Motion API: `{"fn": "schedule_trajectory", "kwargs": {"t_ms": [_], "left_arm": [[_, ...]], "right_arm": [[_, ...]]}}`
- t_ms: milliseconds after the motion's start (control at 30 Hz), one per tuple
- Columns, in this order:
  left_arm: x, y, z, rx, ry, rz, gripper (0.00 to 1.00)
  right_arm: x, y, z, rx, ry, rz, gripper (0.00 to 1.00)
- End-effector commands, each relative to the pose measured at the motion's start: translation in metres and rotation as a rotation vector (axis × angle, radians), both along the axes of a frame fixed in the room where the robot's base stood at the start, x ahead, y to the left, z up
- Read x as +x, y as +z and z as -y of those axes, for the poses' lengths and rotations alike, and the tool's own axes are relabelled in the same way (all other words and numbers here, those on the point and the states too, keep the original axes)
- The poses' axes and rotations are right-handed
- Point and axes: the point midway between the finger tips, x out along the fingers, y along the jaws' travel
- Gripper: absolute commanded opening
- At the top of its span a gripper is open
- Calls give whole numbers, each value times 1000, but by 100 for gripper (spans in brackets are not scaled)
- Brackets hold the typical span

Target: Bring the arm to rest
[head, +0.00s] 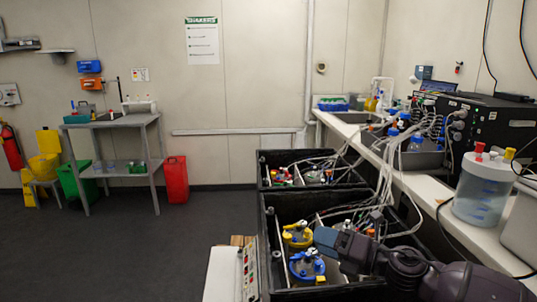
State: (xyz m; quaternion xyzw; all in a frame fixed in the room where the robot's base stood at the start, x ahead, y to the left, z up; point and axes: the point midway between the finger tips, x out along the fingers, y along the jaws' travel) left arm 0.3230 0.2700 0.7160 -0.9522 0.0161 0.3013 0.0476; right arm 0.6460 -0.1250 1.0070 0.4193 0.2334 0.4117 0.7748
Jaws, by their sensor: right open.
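My right arm comes in from the lower right. Its gripper (328,240) is over the near black shaker box (268,262), just right of a yellow-capped vessel (298,236) and a blue-capped vessel (307,266). The gripper is open, and I see nothing held in it. I cannot tell whether it touches the vessels or tubing. My left gripper is not in view.
A second black shaker box (263,172) stands behind the near one. Pale tubes (385,185) run from the boxes to a white counter (420,190) with a large clear bottle (482,190). Open floor (150,245) lies to the left, before a grey table (110,122).

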Motion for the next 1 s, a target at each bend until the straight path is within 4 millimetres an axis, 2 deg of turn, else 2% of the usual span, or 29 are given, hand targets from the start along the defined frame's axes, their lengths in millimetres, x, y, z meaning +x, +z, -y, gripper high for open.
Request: {"fn": "schedule_trajectory", "kwargs": {"t_ms": [33,167,467,767,1000], "left_arm": [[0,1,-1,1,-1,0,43],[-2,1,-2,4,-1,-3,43],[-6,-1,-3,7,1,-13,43],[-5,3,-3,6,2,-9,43],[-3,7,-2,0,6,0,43]], "right_arm": [[-6,-4,-2,126,-52,-102,57],[-14,-18,5,423,-189,-357,57],[-54,-82,42,971,-476,-857,57],[-125,-158,85,1357,-739,-1180,57],[-200,-210,119,1576,-926,-1289,57]]}}
